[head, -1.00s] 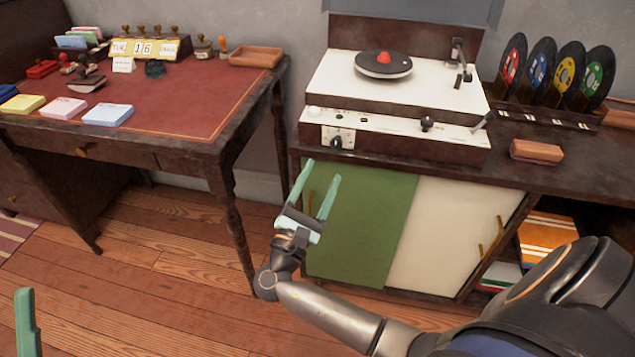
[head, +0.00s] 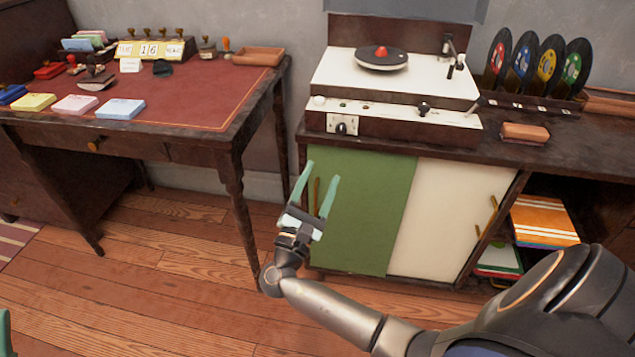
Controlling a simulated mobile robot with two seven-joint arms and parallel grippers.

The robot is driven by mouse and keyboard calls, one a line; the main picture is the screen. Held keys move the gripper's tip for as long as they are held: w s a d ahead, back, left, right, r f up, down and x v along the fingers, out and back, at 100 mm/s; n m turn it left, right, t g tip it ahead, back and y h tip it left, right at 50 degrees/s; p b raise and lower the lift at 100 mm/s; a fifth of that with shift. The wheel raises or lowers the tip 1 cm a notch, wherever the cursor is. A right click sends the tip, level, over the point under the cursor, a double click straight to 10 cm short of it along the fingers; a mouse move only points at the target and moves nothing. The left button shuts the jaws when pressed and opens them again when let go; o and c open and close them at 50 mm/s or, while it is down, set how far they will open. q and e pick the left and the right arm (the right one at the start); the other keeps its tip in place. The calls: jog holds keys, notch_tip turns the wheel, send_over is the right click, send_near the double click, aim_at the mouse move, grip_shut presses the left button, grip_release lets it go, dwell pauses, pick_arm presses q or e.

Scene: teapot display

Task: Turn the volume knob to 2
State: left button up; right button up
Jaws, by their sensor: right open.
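The record player (head: 395,85) stands on the dark cabinet, with a white top and a white front panel. A black knob (head: 342,128) sits on a small white plate at the panel's left. Another dark knob (head: 423,108) sits on the panel further right. Which one is the volume knob, and any numbers on it, are too small to read. My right gripper (head: 318,188) is open and empty, in front of the green cabinet door and below the left knob, touching nothing. Only a tip of my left gripper (head: 4,335) shows at the lower left edge.
The cabinet has a green door (head: 365,215) and a cream door (head: 445,220) with brass handles. Colored records (head: 547,65) and a brown block (head: 525,132) are right of the player. A desk (head: 190,100) stands at left. Floor between is clear.

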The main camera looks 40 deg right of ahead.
pick_arm(q)
jog(key=shift+s+a+f, duration=0.15)
jog(key=shift+a, duration=0.25)
dwell(0.4)
